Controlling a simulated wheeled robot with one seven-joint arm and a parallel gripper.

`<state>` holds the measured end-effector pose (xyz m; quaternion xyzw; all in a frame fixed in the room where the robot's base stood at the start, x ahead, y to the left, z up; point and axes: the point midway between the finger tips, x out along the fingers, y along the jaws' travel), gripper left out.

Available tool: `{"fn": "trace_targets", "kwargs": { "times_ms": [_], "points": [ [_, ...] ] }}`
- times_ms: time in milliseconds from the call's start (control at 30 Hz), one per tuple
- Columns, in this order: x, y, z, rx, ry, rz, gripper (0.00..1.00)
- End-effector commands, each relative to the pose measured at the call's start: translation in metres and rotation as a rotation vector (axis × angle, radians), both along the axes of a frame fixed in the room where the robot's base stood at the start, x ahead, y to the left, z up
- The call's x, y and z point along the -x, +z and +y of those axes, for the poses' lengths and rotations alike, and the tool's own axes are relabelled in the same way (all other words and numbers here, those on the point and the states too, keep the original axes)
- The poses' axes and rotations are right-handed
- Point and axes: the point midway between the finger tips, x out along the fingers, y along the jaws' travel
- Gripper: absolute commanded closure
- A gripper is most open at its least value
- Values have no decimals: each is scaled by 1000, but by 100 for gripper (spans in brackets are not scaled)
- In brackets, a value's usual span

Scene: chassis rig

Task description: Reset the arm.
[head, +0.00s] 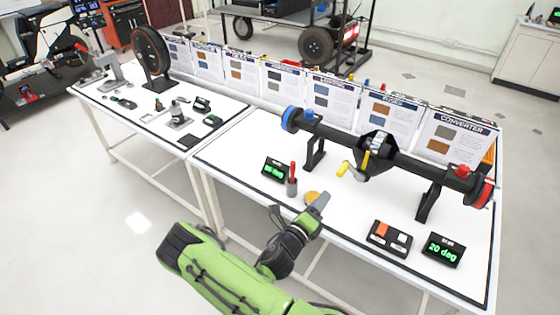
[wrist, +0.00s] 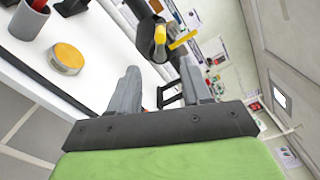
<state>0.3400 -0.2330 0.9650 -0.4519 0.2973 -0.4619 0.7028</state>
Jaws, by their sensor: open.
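My green arm reaches in from the bottom of the head view. My gripper (head: 318,203) is at the front edge of the right white table (head: 345,228), a little above it. In the wrist view my gripper (wrist: 160,85) shows two grey fingers spread apart with nothing between them. A round orange-yellow disc (head: 312,196) lies on the table close beside the fingers; it also shows in the wrist view (wrist: 66,58), left of the fingers. Beyond the fingers is the black axle (head: 400,158) on its stands, with a yellow handle (head: 345,171) at its middle.
A grey cup (head: 292,187) with a red-handled tool and a small display (head: 275,170) stand left of the disc. A button box (head: 390,238) and a display reading 20 deg (head: 442,248) are at the right. Printed cards (head: 390,112) line the back. Floor at left is clear.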

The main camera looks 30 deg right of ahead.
Motion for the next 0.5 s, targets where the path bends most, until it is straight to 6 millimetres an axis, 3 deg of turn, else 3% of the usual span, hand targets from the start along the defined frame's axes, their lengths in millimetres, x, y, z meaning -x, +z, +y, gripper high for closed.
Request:
{"fn": "trace_targets", "kwargs": {
  "times_ms": [167, 267, 400, 500],
  "points": [
    [0, 0, 0, -4, -3, -6, 52],
    [6, 7, -3, -71, -66, -123, 52],
    [33, 22, -6, -325, -317, -566, 52],
    [52, 25, 4, -517, -536, -907, 52]
  ]
}}
